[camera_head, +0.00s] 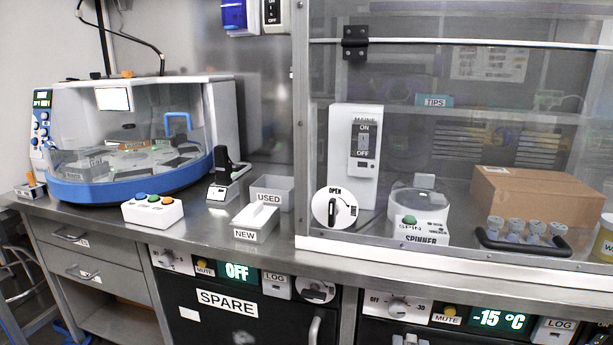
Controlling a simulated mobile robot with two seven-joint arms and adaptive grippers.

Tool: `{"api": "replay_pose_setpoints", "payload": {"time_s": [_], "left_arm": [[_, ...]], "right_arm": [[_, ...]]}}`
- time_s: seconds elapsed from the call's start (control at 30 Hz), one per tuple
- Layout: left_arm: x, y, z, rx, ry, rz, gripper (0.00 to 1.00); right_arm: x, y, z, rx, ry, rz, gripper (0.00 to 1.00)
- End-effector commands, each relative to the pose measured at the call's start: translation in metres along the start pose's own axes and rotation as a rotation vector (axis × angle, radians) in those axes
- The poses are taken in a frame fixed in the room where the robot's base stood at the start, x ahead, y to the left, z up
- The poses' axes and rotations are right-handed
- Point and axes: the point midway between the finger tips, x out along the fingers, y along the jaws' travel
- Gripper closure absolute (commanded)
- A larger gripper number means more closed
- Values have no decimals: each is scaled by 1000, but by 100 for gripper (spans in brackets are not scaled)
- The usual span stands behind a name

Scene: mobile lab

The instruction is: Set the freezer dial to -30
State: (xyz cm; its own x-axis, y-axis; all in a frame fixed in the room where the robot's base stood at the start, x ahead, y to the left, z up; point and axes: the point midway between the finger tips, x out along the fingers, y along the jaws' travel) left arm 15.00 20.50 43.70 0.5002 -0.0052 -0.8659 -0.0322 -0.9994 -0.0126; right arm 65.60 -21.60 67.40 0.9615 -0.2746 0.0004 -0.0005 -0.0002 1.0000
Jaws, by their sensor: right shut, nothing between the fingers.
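The freezer dial (397,307) is a round knob on a white panel marked OFF at left and -30 at right. It sits under the counter at the lower right. Its pointer is too small to read surely. The green freezer display (499,319) beside it reads -15 °C. My right gripper (409,340) shows only as small pale fingertips at the bottom edge, just below the dial panel and apart from the knob. It is shut and empty, and most of it is cut off by the frame. My left gripper is not in view.
A MUTE button (449,311) and a LOG box (554,330) share the freezer panel. The SPARE unit (226,299) at left has its own dial, with its display at OFF. The steel counter edge (400,279) runs above the panels. A door handle (315,328) stands left of the dial.

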Motion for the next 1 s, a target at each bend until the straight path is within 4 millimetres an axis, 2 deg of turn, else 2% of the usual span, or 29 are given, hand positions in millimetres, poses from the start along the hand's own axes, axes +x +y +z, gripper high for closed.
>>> {"api": "replay_pose_setpoints", "payload": {"time_s": [0.1, 0.4, 0.6, 0.7, 0.83, 1.0], "left_arm": [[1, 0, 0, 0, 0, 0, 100], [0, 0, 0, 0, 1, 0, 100], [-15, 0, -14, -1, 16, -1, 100], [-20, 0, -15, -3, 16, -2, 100], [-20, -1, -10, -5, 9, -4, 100], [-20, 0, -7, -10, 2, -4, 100]], "right_arm": [[-8, 0, 0, 1, -1, 0, 100], [-9, 1, 1, 1, -2, 0, 100], [-16, 22, 4, 7, -3, -2, 100], [-17, 26, 5, 3, -3, 0, 100], [-10, 24, 5, -2, -1, 2, 100], [11, 24, 5, -1, 0, 2, 100]]}}
